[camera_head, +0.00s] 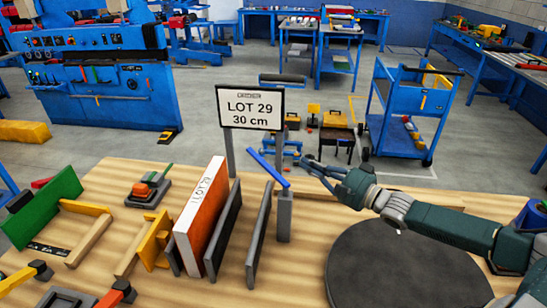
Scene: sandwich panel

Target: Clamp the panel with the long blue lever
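The panel (204,214), with a white face, an orange face and writing on its edge, stands upright between dark grey plates (223,228) on the wooden table. A long blue lever (268,168) slants across the top of a grey post (284,216), right of the panel and the separate grey plate (259,235). My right gripper (316,172) comes in from the right, just right of the lever. Its fingers look apart, with nothing between them, and I see a gap to the lever. My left gripper is not in view.
A sign reading "LOT 29 30 cm" (250,107) stands behind the plates. A dark round disc (408,268) lies at the right front. A green board (42,207), yellow-edged pieces (153,240) and red-handled clamps (108,299) crowd the left. Bare wood shows between the post and the disc.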

